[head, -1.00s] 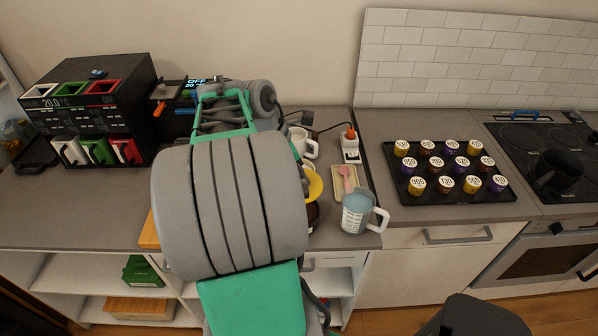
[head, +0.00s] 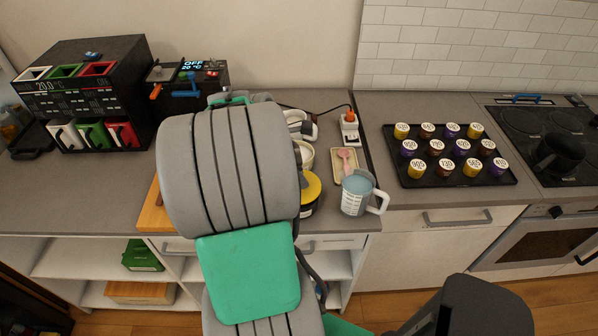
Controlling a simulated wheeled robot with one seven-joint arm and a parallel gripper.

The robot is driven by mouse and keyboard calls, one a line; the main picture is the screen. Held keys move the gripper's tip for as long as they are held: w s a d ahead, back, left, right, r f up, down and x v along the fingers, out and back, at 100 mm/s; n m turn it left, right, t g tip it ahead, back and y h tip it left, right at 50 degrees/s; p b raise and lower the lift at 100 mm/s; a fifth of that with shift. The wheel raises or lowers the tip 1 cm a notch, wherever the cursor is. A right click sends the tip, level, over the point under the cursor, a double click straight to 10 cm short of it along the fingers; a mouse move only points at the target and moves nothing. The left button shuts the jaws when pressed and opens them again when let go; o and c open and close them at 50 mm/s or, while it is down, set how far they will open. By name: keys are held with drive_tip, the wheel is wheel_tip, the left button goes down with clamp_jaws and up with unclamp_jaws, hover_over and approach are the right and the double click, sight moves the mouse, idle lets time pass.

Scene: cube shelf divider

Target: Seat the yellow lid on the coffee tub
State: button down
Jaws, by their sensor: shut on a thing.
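The yellow lid (head: 311,188) shows its right part just right of my arm. It looks roughly level at the top of the dark coffee tub (head: 309,206). The left parts of both are hidden behind my arm, and I cannot tell whether the lid sits flush on the rim. My gripper is hidden behind my own big grey arm links, so its fingers and their contact with the lid do not show.
A measuring jug (head: 356,193) of bluish liquid stands close right of the tub. Behind are a white cup (head: 304,155), a small tray (head: 344,166) with a pink spoon, and a white socket block (head: 349,131). A wooden board (head: 155,212) lies left. A capsule tray (head: 447,157) is farther right.

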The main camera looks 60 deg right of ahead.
drive_tip(key=shift+f+b, duration=0.45)
drive_tip(key=shift+f, duration=0.65)
idle(0.6)
drive_tip(key=c, duration=1.4)
unclamp_jaws()
drive_tip(key=o, duration=0.5)
drive_tip(key=shift+o, duration=0.2)
drive_tip(key=shift+r, duration=0.1)
drive_tip(key=p+v, duration=0.5)
drive_tip(key=shift+r, duration=0.15)
drive_tip(key=shift+v, duration=1.3)
